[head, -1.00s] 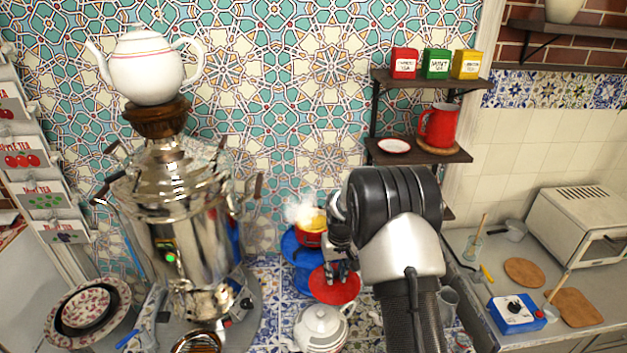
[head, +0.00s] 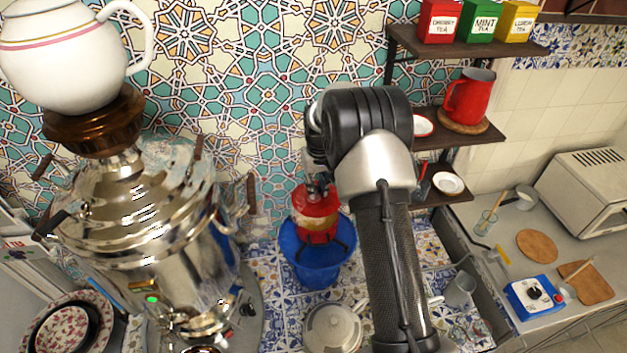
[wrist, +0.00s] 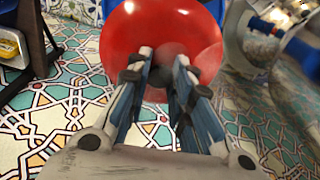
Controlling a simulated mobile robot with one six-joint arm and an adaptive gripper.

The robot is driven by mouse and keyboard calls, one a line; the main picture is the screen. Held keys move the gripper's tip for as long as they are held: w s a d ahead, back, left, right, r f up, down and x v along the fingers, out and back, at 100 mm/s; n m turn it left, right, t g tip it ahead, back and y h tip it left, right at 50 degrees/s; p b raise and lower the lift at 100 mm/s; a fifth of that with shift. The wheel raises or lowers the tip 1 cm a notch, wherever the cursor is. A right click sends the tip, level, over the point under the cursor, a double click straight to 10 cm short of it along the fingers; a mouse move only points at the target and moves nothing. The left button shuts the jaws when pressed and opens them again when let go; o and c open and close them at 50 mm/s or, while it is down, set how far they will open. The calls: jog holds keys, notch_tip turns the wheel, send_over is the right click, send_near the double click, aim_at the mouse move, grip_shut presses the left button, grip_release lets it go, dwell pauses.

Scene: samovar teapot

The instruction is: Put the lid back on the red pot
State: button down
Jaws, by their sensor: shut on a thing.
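My gripper (head: 318,187) is shut on the red lid (head: 314,203). The round red lid also shows in the wrist view (wrist: 188,32), in front of the gripper's fingers (wrist: 163,72). In the head view the lid is over the red pot (head: 316,238). A pale yellow band shows between lid and pot, so the lid does not look seated; whether an edge touches is unclear. The lid hides the pot's opening in the wrist view.
The big metal samovar (head: 150,235) with a white teapot (head: 65,50) on top stands close on the left. A pale lidded pot (head: 333,328) is in front of the blue stand. Wall shelves (head: 455,137) with a red jug (head: 470,95) are to the right.

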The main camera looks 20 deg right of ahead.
aim_at(317, 194)
jog(key=shift+s+f, duration=0.2)
jog(key=shift+f, duration=0.05)
jog(key=shift+f+b, duration=0.3)
jog(key=shift+w+f+b, duration=0.15)
jog(key=shift+f+b, duration=1.25)
jog(key=shift+f, duration=1.1)
jog(key=shift+r, duration=0.1)
jog(key=shift+f+b, duration=0.2)
jog(key=shift+b, duration=0.4)
jog(key=c, duration=1.3)
grip_release()
jog(key=shift+c, duration=0.2)
jog(key=shift+o, duration=0.5)
